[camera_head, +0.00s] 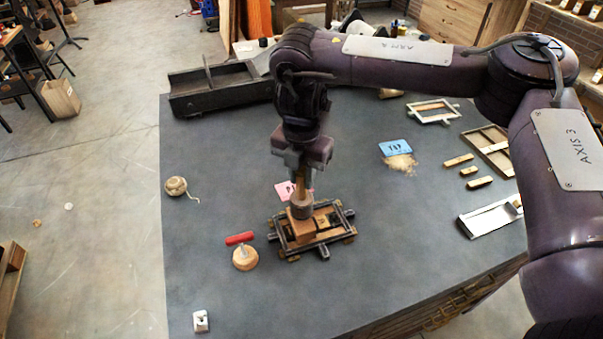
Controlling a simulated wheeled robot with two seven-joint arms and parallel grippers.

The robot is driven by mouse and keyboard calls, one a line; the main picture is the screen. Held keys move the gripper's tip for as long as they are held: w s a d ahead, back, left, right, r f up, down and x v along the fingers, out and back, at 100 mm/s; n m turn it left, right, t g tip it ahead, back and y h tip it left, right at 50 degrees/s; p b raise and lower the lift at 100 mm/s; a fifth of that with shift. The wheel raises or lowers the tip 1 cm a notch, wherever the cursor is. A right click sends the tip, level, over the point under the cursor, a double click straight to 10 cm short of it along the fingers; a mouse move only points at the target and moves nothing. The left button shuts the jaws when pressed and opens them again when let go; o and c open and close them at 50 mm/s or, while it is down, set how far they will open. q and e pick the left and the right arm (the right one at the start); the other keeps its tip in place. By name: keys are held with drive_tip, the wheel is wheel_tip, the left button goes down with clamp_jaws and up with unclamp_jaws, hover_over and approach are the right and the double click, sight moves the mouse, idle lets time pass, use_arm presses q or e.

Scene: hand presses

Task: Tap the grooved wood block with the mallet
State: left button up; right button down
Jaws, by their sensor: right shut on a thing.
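My right gripper (302,172) points down over the front middle of the grey table and is shut on the upright wooden handle of the mallet (302,208). The mallet's brownish round head is at the bottom, directly over a wood block (301,229) and touching or very near its top; I cannot tell which. The block sits inside a dark metal frame (284,243) with wooden pieces at its corners. The groove in the block is too small to make out, and the mallet hides part of its top. My left gripper is not in view.
Left of the frame lie a red stick (239,239) and a round wooden piece with a peg (245,258). A ball of twine (176,186) is near the left edge. A blue card (395,148), small wood bars and trays lie to the right. The front table area is mostly clear.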

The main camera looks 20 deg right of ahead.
drive_tip(key=shift+f+b, duration=0.8)
drive_tip(key=shift+f, duration=0.6)
drive_tip(key=shift+r+p, duration=0.2)
drive_tip(key=shift+p, duration=0.1)
wheel_tip(320, 180, up, 3)
drive_tip(key=p, duration=0.3)
drive_tip(key=shift+p, duration=0.3)
drive_tip(key=shift+f, duration=0.15)
drive_tip(key=shift+s+a+f, duration=0.1)
drive_tip(key=shift+s+f, duration=0.15)
drive_tip(key=shift+s, duration=0.75)
drive_tip(key=shift+w, duration=0.1)
